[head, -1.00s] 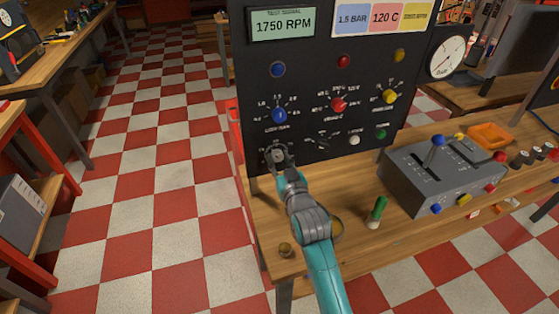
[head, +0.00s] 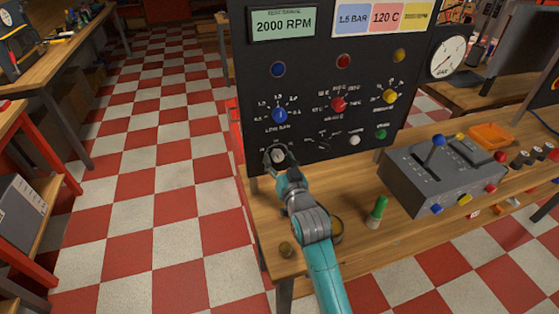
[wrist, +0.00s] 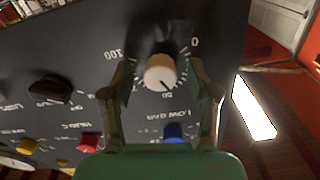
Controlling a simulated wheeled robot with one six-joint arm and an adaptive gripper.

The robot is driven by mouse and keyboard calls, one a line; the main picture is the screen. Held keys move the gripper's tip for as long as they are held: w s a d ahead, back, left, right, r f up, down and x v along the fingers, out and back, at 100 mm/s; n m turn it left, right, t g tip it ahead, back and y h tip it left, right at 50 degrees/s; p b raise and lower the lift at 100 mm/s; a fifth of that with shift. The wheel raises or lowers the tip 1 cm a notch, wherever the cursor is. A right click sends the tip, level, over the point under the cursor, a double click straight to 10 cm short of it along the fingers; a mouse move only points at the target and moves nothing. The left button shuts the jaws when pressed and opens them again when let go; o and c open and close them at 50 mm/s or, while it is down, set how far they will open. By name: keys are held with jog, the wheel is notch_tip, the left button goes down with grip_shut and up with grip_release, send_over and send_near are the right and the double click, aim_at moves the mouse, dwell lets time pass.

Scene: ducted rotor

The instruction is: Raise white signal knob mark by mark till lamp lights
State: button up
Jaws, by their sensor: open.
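The white signal knob (head: 279,155) is at the lower left of the black panel (head: 310,165). In the wrist view the knob (wrist: 160,71) shows a dark pointer line toward its lower right, near the 50 mark of a 0 to 100 scale that appears upside down. My gripper (wrist: 160,90) is open, one finger on each side of the knob, with visible gaps. In the head view my gripper (head: 274,160) is at the knob and partly covers it. The signal display (head: 283,25) reads 2000 RPM. The blue (head: 278,69), red (head: 343,61) and yellow (head: 399,55) lamps show no clear glow.
Blue (head: 280,115), red (head: 338,104) and yellow (head: 390,96) knobs sit above the white one, and a black switch (wrist: 50,89) is beside it.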

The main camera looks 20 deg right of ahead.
jog(key=s, duration=1.2)
dwell(0.3)
jog(key=s+f+g, duration=0.1)
jog(key=s+f, duration=0.4)
jog(key=s, duration=0.5)
jog(key=s+f, duration=0.6)
jog(key=s, duration=0.3)
jog(key=s+r+n+g, duration=0.1)
jog(key=s+r+g, duration=0.1)
jog(key=s, duration=2.1)
jog(key=shift+n, duration=0.4)
jog(key=shift+w, duration=0.1)
